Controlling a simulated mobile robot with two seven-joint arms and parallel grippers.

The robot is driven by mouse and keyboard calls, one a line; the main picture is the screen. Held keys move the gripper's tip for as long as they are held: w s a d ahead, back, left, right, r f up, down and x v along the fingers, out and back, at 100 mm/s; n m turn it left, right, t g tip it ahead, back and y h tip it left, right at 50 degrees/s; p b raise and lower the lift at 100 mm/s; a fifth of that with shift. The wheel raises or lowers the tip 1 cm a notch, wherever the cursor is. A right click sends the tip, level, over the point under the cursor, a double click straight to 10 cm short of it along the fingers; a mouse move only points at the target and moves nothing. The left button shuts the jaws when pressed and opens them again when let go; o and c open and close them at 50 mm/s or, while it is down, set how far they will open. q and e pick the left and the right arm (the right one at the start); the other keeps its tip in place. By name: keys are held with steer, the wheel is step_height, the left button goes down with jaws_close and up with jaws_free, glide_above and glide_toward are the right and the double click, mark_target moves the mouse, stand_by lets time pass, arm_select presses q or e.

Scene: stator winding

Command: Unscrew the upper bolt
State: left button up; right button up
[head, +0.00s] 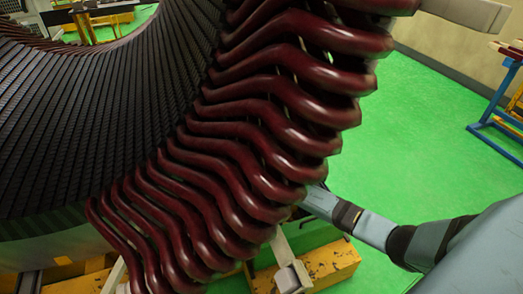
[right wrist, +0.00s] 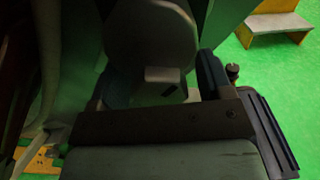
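The stator fills the left and middle of the head view, with a black slotted core (head: 120,110) and thick dark red winding bars (head: 300,75) along its edge. I cannot make out the upper bolt in either view. My right arm comes in from the right of the head view and passes behind the winding bars, which hide its gripper there. In the right wrist view my right gripper (right wrist: 162,80) has its two dark fingers wide apart. A grey rounded part (right wrist: 150,35) shows between and beyond them; I cannot tell whether they touch it. My left gripper is not in view.
A yellow base block (head: 335,262) stands below the windings. A blue stand (head: 492,120) is at the far right, with open green floor (head: 410,150) between.

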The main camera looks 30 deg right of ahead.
steer(key=p+v, duration=0.1)
steer(key=v, duration=1.3)
